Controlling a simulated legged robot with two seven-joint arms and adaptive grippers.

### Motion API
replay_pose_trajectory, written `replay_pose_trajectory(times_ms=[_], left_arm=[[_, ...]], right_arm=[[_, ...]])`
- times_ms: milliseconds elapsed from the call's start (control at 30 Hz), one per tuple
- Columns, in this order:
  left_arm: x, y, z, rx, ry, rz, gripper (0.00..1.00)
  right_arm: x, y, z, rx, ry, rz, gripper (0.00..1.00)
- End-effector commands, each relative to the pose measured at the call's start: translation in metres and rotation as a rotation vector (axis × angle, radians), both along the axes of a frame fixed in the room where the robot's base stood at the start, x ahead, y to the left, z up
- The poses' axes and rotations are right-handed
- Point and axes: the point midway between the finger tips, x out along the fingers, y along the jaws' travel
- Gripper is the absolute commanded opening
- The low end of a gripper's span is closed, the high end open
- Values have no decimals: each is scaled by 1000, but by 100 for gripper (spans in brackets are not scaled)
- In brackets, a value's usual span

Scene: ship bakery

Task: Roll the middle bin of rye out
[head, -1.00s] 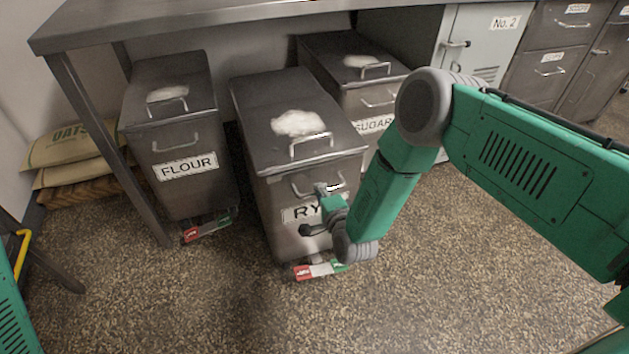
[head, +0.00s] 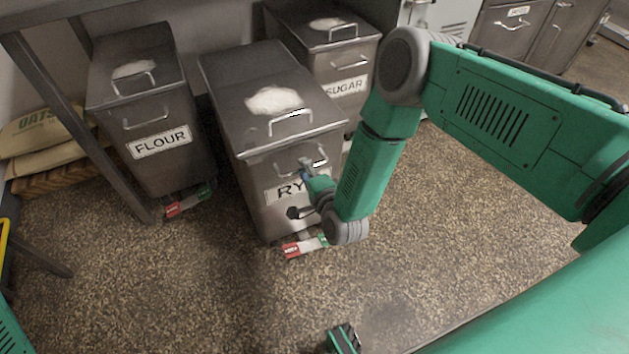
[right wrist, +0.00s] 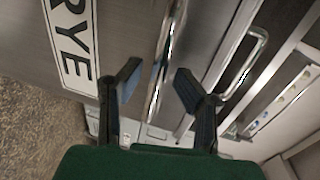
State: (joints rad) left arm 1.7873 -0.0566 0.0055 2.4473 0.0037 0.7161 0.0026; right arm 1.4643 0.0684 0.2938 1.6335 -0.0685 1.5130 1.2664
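The rye bin (head: 265,120), a grey metal bin with a sloped lid and a white patch on top, stands between the flour bin (head: 150,105) and the sugar bin (head: 330,62). Its front juts out farther than theirs. My right gripper (head: 306,170) is at the front handle below the lid, partly covering the RYE label. In the right wrist view, its two dark fingers (right wrist: 158,80) are apart, with the handle bar (right wrist: 166,55) running between them. I see no clear grip on the bar. A red-white-green tab (head: 304,246) sits at the bin's foot.
A metal table leg (head: 80,130) stands left of the flour bin, with oats sacks (head: 45,130) behind it. Cabinets (head: 510,35) stand at the back right. The speckled floor (head: 200,290) in front of the bins is clear.

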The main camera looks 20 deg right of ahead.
Motion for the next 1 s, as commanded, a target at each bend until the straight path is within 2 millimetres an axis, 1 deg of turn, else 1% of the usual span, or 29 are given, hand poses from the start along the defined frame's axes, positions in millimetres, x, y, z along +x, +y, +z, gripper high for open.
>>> replay_pose_trajectory(times_ms=[33, 200, 300, 400, 567, 900, 967, 1000], left_arm=[[0, 0, 0, 0, 0, 0, 40], [0, 0, 0, -1, 0, 0, 40], [0, 0, 0, -1, 0, 0, 40], [0, 0, 0, -1, 0, 0, 40], [0, 0, 0, -1, 0, 0, 40], [2, 0, 0, -1, 2, 0, 40], [2, 0, 4, -1, 2, -1, 40], [2, 0, 8, -1, 2, 0, 40]], right_arm=[[-12, -1, 2, 1, 5, 0, 33], [-48, -1, 9, 0, 3, -1, 33], [-66, -2, 14, 0, 2, -1, 33], [-80, -2, 16, -2, 1, -1, 33], [-90, -2, 19, -2, -1, -2, 33], [-93, -2, 19, -2, 0, -1, 33], [-99, 2, 18, -2, 6, 0, 33], [-107, 6, 17, -4, 15, 1, 33]])
